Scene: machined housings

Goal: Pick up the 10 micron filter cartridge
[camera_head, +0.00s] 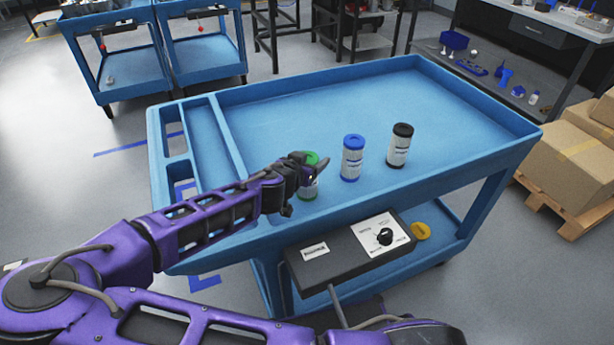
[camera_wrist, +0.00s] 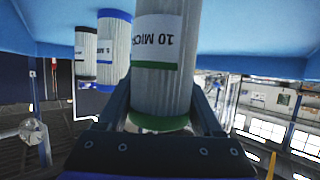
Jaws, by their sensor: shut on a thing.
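The 10 micron filter cartridge is white and pleated with green end caps. In the head view the cartridge (camera_head: 309,188) is upright over the blue cart's top, partly hidden by my gripper (camera_head: 306,172). In the wrist view the cartridge (camera_wrist: 158,85) fills the middle, its "10 MICR" label upside down and a green cap at the lower end. My gripper (camera_wrist: 162,108) is shut on it, one finger on each side, near the green-capped end. I cannot tell whether its base touches the tray.
A blue-capped cartridge (camera_head: 352,160) and a black-capped cartridge (camera_head: 399,147) stand to the right on the cart top (camera_head: 290,110). The cart has a raised rim and left compartments. Its back half is clear. A control box (camera_head: 345,250) is at the front.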

